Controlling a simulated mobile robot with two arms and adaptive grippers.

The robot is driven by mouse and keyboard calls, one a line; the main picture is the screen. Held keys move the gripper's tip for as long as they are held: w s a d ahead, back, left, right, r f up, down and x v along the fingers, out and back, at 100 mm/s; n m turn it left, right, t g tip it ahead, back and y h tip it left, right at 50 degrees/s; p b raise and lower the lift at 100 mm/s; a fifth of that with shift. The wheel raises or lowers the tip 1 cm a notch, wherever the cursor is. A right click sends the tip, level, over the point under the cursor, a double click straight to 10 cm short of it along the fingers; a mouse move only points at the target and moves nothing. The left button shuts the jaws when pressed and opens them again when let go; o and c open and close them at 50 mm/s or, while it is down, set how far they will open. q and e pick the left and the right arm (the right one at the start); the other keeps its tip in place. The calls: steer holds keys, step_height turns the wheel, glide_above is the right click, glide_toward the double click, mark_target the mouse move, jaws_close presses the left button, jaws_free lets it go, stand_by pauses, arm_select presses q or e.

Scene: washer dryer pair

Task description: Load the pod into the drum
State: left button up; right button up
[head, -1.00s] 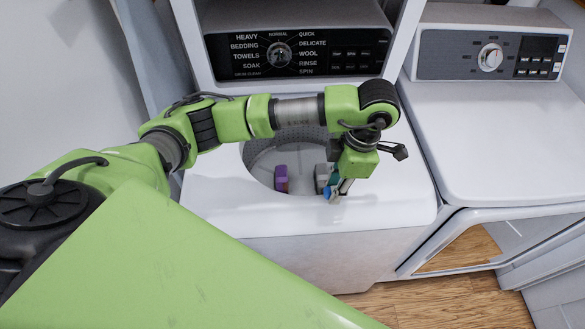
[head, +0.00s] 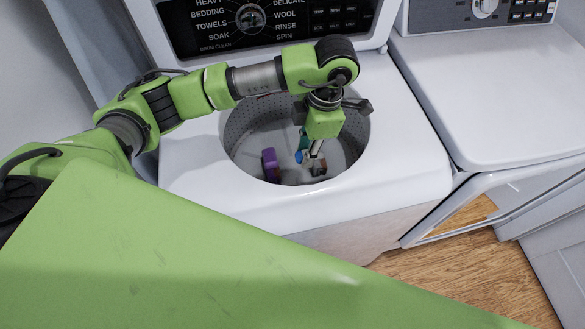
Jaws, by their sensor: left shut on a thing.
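The pod (head: 299,157), a small piece with blue showing, is at the tips of my left gripper (head: 312,152). The gripper points down into the open drum (head: 245,130) of the white top-load washer and is shut on the pod. A teal patch shows just above the blue; I cannot tell whether it belongs to the pod. The pod is below the rim, inside the drum opening; whether it touches the drum floor cannot be told. My right gripper is not in view.
A purple item (head: 270,165) stands in the drum to the left of the gripper. A small brown and grey item (head: 318,168) lies close by the fingertips. The washer's control panel (head: 265,20) rises behind. The dryer (head: 480,95) stands right, its front door (head: 480,205) open.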

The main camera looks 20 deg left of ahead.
arm_select(q)
steer(key=shift+w+a+f+b, duration=0.1)
steer(key=shift+f+b, duration=0.3)
steer(key=shift+f, duration=3.2)
steer(key=shift+a+f+b, duration=0.1)
steer(key=shift+f+b, duration=0.25)
steer(key=shift+f, duration=3.2)
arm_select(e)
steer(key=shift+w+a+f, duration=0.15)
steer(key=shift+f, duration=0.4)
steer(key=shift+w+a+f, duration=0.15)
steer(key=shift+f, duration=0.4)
arm_select(q)
steer(key=o, duration=0.9)
steer(key=shift+r, duration=0.1)
